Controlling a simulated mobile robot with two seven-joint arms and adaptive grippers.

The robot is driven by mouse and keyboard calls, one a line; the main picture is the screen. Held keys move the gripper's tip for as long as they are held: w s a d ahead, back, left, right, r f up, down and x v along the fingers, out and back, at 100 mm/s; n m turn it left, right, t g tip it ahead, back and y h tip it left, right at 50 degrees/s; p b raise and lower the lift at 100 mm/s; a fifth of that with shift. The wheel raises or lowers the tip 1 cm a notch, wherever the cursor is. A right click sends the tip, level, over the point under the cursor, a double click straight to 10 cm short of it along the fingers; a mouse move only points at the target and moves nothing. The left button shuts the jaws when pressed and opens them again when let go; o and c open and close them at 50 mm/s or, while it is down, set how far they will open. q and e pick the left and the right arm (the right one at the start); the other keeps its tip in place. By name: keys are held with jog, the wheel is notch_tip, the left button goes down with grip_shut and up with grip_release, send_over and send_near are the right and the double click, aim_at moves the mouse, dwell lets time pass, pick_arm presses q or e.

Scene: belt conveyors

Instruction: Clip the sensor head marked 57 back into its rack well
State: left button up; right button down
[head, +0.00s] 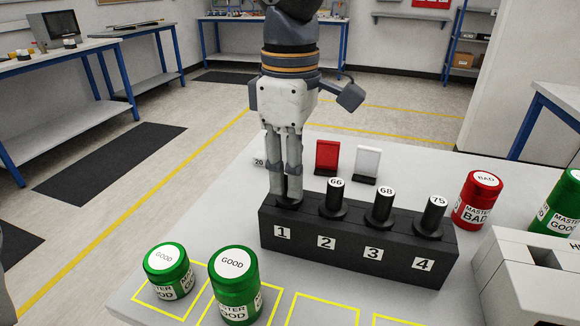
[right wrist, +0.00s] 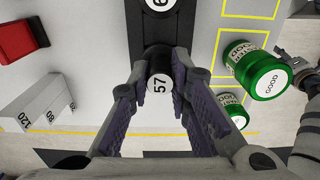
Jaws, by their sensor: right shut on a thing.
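The black rack (head: 350,252) stands on the grey table with wells numbered 1 to 4. Sensor heads 66 (head: 335,195), 68 (head: 382,207) and 75 (head: 433,216) stand upright in wells 2, 3 and 4. My right gripper (head: 287,197) points straight down at well 1, its fingertips close above the rack top. In the right wrist view the sensor head marked 57 (right wrist: 160,84) is between the fingers, which are shut on it. It stands at the rack's end; its base is mostly hidden, so I cannot tell whether it is clipped.
Green GOOD canisters (head: 236,287) stand in front of the rack on yellow-outlined squares. A red BAD canister (head: 477,201) and a grey-white machine (head: 525,275) are at the right. Red (head: 327,156) and white (head: 366,164) stands are behind the rack.

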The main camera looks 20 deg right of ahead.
jog(key=shift+f, duration=0.2)
dwell(0.5)
jog(key=c, duration=1.4)
grip_release()
notch_tip(320, 180, up, 12)
